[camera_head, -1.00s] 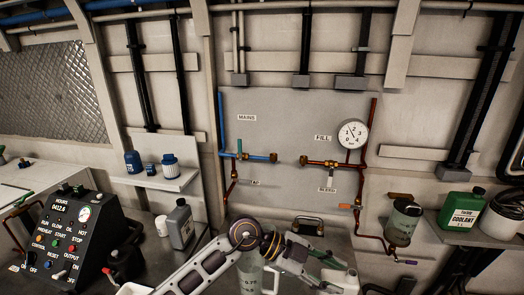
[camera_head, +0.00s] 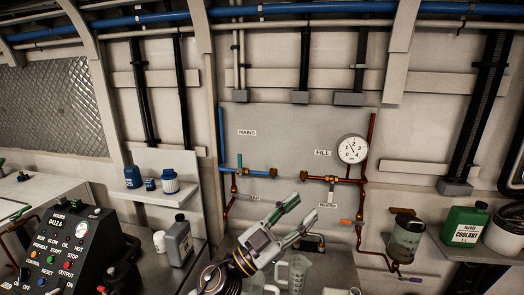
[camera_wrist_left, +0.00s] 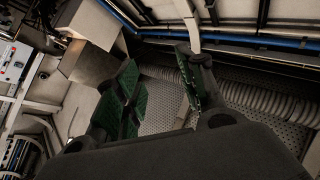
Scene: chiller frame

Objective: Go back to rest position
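My left gripper (camera_head: 304,207) is raised in front of the wall panel (camera_head: 285,130), in the lower middle of the head view. Its two fingers, with green pads, point up and right, stand apart and hold nothing. In the left wrist view the gripper (camera_wrist_left: 157,68) also shows its fingers spread with nothing between them. My right gripper is in neither current view.
A clear jug (camera_head: 297,271) stands on the bench close below the left gripper. A grey bottle (camera_head: 179,243) and a black control box (camera_head: 70,250) are to the left. Piping with a gauge (camera_head: 352,149) is on the wall. A green coolant can (camera_head: 463,226) stands right.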

